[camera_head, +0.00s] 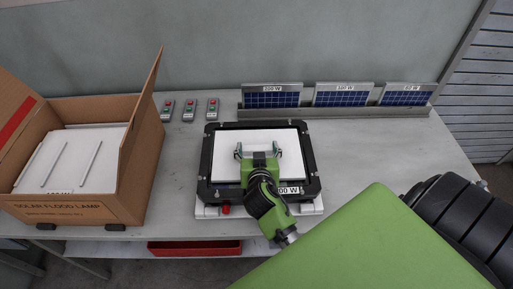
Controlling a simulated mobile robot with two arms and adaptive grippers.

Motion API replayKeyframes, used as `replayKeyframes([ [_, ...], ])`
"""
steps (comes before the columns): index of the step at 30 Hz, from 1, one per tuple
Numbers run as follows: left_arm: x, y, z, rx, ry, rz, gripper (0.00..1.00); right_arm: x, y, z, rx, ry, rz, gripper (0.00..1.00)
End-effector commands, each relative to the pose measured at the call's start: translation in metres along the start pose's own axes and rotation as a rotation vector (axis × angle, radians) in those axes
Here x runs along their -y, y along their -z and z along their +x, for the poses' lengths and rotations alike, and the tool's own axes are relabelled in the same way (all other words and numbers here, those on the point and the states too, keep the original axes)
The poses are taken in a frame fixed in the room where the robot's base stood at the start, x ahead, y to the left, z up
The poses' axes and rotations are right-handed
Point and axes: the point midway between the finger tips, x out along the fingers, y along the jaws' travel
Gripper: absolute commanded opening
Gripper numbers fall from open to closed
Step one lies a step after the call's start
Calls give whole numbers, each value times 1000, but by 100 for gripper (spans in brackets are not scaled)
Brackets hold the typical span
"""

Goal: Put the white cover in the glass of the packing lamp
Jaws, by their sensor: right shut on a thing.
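The packing lamp (207,160) is a black rectangular frame lying flat on a white base on the table. The white cover (265,138) is a white sheet lying over the glass area inside the frame, with a "00 W" label at its lower right. My right gripper (259,151) is over the middle of the cover and shut on it. Its green and black wrist hides part of the lamp's lower edge. I cannot tell whether the cover rests on the glass or hangs just above it. My left gripper is not in view.
An open cardboard box (85,212) marked "SOLAR FLOOD LAMP" stands at the left with white panels inside. Solar panels (343,95) stand in a rack behind the lamp. A red tray (195,248) sits below the table. The table right of the lamp is clear.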

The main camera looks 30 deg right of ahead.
Motion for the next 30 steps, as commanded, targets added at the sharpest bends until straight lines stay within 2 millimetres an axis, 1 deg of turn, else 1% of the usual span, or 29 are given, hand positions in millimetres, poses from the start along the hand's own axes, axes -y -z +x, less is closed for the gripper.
replayKeyframes([
  [1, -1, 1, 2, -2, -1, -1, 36, 0, -2, 0, 0, 0, 2, 50],
  [5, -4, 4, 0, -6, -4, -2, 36, 0, -1, -1, 1, -1, 3, 50],
  [11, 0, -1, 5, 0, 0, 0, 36, 0, -6, 1, 2, -1, 3, 50],
  [12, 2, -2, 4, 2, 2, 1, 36, 0, -5, 1, 1, -1, 3, 74],
  [13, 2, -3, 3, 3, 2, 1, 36, 0, -4, 1, 1, -1, 2, 81],
  [14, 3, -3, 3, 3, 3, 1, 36, 0, -4, 1, 1, -1, 2, 85],
  [23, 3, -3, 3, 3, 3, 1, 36, -1, -4, 1, 2, -2, 1, 85],
  [27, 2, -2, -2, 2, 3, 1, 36, -1, 0, -1, 2, -1, 0, 85],
  [30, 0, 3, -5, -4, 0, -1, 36, 0, 4, 0, 2, 0, 1, 85],
])
